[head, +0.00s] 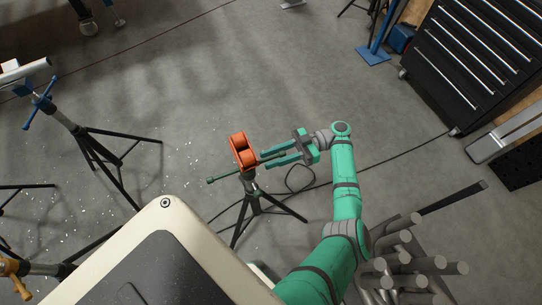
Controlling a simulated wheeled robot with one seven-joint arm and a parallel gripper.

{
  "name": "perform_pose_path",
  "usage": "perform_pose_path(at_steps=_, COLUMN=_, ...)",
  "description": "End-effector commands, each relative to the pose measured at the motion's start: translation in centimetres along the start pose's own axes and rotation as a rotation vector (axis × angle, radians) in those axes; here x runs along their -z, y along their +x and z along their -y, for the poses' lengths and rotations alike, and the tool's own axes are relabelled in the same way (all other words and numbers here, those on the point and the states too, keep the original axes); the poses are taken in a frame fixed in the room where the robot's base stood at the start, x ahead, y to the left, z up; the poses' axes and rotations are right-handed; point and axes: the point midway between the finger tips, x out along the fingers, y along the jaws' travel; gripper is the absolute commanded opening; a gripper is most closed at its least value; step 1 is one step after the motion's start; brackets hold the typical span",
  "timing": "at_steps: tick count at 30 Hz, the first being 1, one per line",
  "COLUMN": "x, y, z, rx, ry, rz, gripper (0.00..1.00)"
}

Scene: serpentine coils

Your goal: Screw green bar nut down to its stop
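The green bar nut (225,177) is a thin dark green bar with a small knob at its left end. It crosses the stem of a tripod stand (253,196), just below an orange roller head (238,142). My gripper (266,159) comes in from the right at the level of the bar. Its two green fingers point left and stand apart, with the bar's right part seeming to lie between them. I cannot tell whether either finger touches the bar. The threads and the stop are too small or hidden to see.
Another tripod stand (95,150) with a pipe is at left. A rack of grey pipes (400,262) stands at lower right, close to my arm. A black tool cabinet (470,55) is at upper right. A dark cable (390,160) lies on the floor. The floor above the orange head is clear.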

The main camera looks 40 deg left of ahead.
Motion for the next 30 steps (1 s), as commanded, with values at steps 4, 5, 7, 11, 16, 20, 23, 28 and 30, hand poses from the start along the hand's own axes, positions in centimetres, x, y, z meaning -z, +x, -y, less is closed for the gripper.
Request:
perform_pose_path(at_steps=4, x=0.0, y=-0.5, z=-0.1, rx=0.003, ry=0.002, rz=0.002, gripper=0.3)
perform_pose_path(at_steps=5, x=0.0, y=-0.8, z=0.0, rx=0.004, ry=0.002, rz=0.003, gripper=0.3)
perform_pose_path(at_steps=7, x=0.0, y=-1.5, z=0.0, rx=0.003, ry=0.003, rz=0.003, gripper=0.3)
perform_pose_path(at_steps=11, x=0.0, y=-3.2, z=0.0, rx=0.001, ry=0.006, rz=0.005, gripper=0.3)
perform_pose_path(at_steps=16, x=0.0, y=-5.4, z=0.1, rx=-0.005, ry=0.004, rz=0.004, gripper=0.3)
perform_pose_path(at_steps=20, x=-0.1, y=-6.3, z=0.2, rx=0.001, ry=0.006, rz=0.001, gripper=0.3)
perform_pose_path(at_steps=23, x=-0.1, y=-6.9, z=0.2, rx=-0.001, ry=0.005, rz=0.0, gripper=0.3)
perform_pose_path(at_steps=28, x=-0.1, y=-7.6, z=0.2, rx=-0.006, ry=0.002, rz=0.0, gripper=0.3)
perform_pose_path(at_steps=30, x=-0.1, y=-7.7, z=0.2, rx=-0.006, ry=0.001, rz=0.0, gripper=0.3)
